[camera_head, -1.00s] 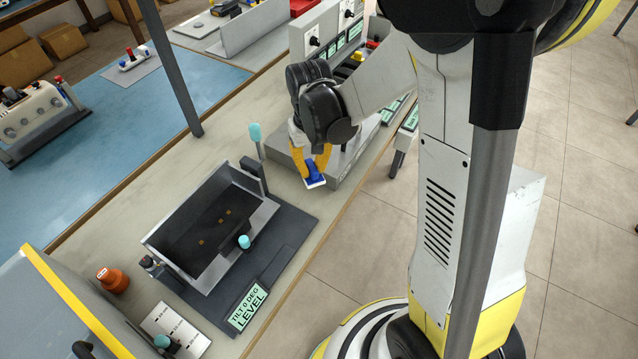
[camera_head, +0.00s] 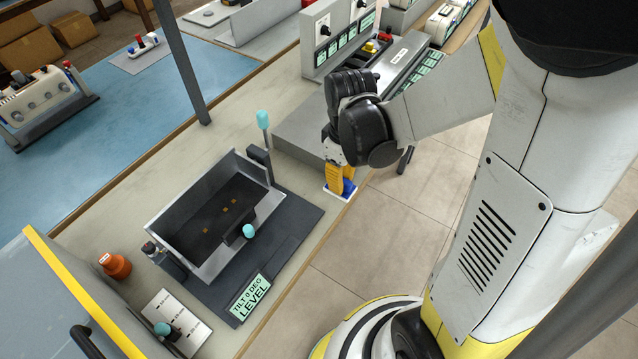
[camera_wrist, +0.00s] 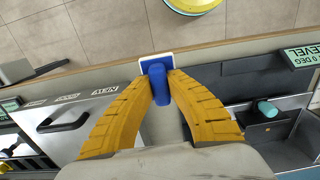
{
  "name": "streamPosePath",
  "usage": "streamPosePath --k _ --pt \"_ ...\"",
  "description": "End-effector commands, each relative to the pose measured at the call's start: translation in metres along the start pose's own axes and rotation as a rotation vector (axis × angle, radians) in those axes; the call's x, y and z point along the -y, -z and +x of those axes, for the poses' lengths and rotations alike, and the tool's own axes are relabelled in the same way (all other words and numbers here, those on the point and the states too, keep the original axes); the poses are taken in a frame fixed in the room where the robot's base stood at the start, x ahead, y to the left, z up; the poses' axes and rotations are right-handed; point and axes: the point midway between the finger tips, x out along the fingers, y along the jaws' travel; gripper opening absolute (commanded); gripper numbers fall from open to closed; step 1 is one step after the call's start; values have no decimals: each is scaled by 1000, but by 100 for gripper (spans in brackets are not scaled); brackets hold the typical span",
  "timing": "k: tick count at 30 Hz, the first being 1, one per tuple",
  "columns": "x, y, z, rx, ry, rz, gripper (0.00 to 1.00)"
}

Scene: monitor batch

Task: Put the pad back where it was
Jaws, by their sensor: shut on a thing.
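The pad is a small blue-handled block with a white base (camera_head: 348,188). It also shows in the wrist view (camera_wrist: 157,66), at the tips of my yellow fingers. My gripper (camera_head: 340,178) is shut on the pad's blue handle and points down near the bench's front edge. In the wrist view the fingers (camera_wrist: 162,80) close on the handle from both sides, and the white base lies beside the wooden edge strip. I cannot tell whether the base touches the bench.
A grey tilting tray (camera_head: 188,255) with a "TILT 0 DEG LEVEL" sign (camera_head: 250,298) stands left of my gripper. A grey platform (camera_head: 300,136) lies behind it. An orange bottle (camera_head: 116,266) and a labelled white card (camera_head: 160,305) are at lower left.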

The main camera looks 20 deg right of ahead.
Motion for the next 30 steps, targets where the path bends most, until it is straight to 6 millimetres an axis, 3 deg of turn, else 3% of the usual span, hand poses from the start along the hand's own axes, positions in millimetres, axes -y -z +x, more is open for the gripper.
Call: streamPosePath --k 3,10,15,22,30 --pt "-9 31 25 0 0 -2 0" --pt "-21 68 45 0 0 1 0" --pt "-23 73 52 0 0 3 0" --pt "-23 73 87 0 0 3 0" --pt "-23 72 86 0 0 3 0"
